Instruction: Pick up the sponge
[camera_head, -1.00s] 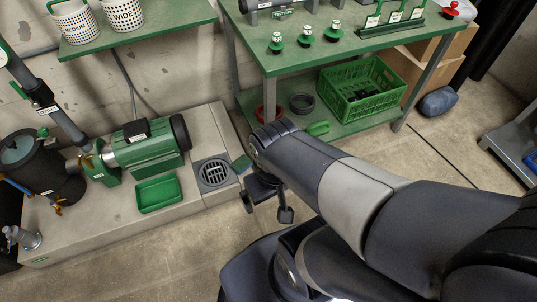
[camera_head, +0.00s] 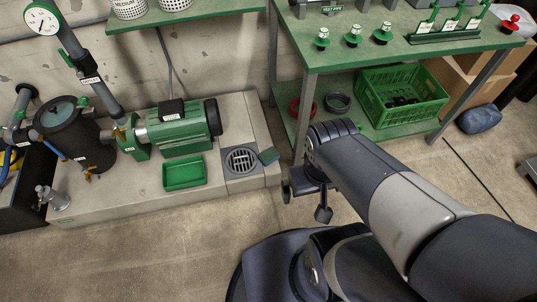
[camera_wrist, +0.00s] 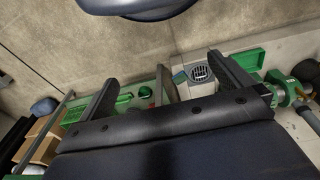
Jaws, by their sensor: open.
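The drain grate (camera_head: 241,160), green tray (camera_head: 184,173) and green pump motor (camera_head: 180,132) stand on the plinth (camera_head: 120,200). A green workbench (camera_head: 345,60) with a lower shelf holds a green crate (camera_head: 402,95). Open floor (camera_head: 180,250) lies in front.

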